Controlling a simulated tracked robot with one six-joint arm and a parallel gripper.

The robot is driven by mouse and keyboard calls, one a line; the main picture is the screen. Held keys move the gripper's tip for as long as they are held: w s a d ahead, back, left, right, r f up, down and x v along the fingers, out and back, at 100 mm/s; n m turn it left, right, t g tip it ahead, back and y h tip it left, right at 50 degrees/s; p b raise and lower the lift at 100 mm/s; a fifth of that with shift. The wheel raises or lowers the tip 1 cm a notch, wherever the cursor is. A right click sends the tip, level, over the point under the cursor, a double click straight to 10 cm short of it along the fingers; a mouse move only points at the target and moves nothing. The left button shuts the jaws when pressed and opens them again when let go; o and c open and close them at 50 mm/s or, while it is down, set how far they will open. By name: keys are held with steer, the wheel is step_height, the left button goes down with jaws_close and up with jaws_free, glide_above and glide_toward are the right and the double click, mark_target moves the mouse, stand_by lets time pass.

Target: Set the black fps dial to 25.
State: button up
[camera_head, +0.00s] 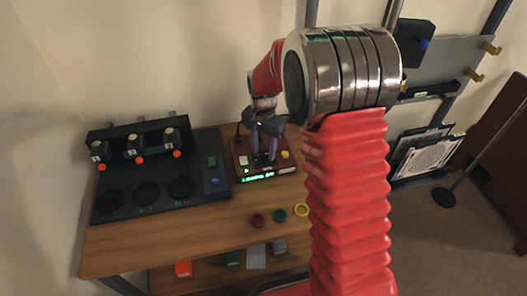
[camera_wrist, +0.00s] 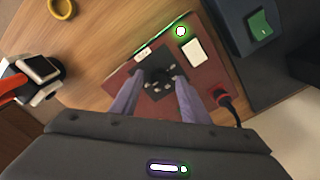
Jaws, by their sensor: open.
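The black fps dial (camera_wrist: 158,74) shows in the wrist view as a dark round knob on a black plate on the reddish-brown box. Its number marks are too small to read. My gripper (camera_wrist: 157,88) is open, with a grey finger on each side of the dial; I cannot tell whether they touch it. In the head view my gripper (camera_head: 264,157) points down over the box (camera_head: 286,170) and hides the dial. A green-lit display (camera_head: 258,178) runs along the box's front edge, its text not clearly legible.
A dark station (camera_head: 210,150) with several round recesses stands left. Red (camera_head: 258,220), green (camera_head: 280,215) and yellow (camera_head: 301,210) rings lie in front on the wooden table.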

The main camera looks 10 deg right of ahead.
steer(key=shift+f, duration=0.6)
steer(key=shift+c, duration=0.5)
steer(key=c, duration=1)
